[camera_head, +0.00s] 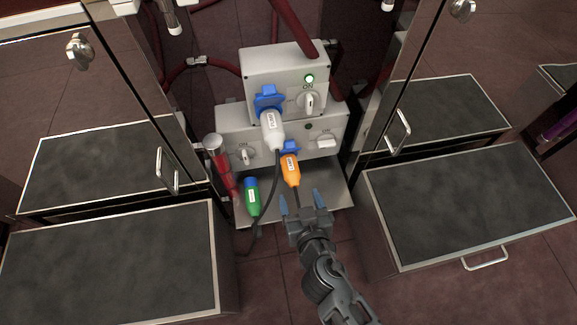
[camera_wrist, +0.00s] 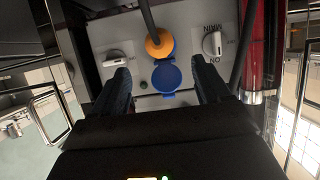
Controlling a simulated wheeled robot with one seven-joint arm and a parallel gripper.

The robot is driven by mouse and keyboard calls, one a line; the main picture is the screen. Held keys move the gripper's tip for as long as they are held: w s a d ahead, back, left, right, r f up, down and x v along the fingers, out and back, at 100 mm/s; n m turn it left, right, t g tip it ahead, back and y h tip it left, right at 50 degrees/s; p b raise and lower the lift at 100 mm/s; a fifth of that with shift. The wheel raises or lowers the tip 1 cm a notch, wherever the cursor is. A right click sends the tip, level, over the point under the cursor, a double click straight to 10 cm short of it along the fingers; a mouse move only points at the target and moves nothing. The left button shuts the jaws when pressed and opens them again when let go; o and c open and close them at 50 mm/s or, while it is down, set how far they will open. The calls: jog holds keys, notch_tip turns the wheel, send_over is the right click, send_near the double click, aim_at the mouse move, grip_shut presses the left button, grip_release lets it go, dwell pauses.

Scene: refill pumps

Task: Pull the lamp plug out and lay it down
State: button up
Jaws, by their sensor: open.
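Three labelled plugs show in the head view; the labels are too small to read, so I cannot tell which is the lamp plug. A white plug (camera_head: 272,130) sits in the upper box's socket under a raised blue cap (camera_head: 268,98). An orange plug (camera_head: 290,170) sits in the lower box's socket under another blue cap (camera_head: 291,147). A green plug (camera_head: 252,196) lies on the grey shelf at the left. My gripper (camera_head: 301,200) is open and empty, just below and right of the orange plug. In the wrist view, the orange plug (camera_wrist: 159,43) shows beyond and between the open fingers.
The upper box (camera_head: 285,67) has a lit green lamp and a switch (camera_head: 310,100). The lower box (camera_head: 322,140) has further switches. A red cylinder (camera_head: 221,168) stands left of the shelf (camera_head: 335,205). Dark-topped drawers (camera_head: 110,255) (camera_head: 475,205) flank the narrow floor space. Cables hang below the plugs.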

aim_at(295, 184)
jog(key=shift+w, duration=0.1)
jog(key=b+x, duration=0.2)
jog(key=x, duration=0.5)
jog(key=shift+b+x, duration=0.45)
jog(key=shift+x, duration=0.45)
jog(key=shift+b, duration=0.35)
dwell(0.6)
jog(key=shift+r, duration=0.1)
jog(key=c, duration=1.4)
jog(key=shift+s+d+b, duration=0.2)
jog(key=shift+s+d, duration=0.05)
jog(key=shift+s, duration=0.7)
jog(key=shift+s+d+b, duration=0.2)
jog(key=shift+s+d, duration=0.1)
jog(key=shift+s, duration=0.65)
jog(key=shift+s+d+b, duration=0.2)
jog(key=shift+s+d, duration=0.05)
jog(key=shift+s, duration=0.7)
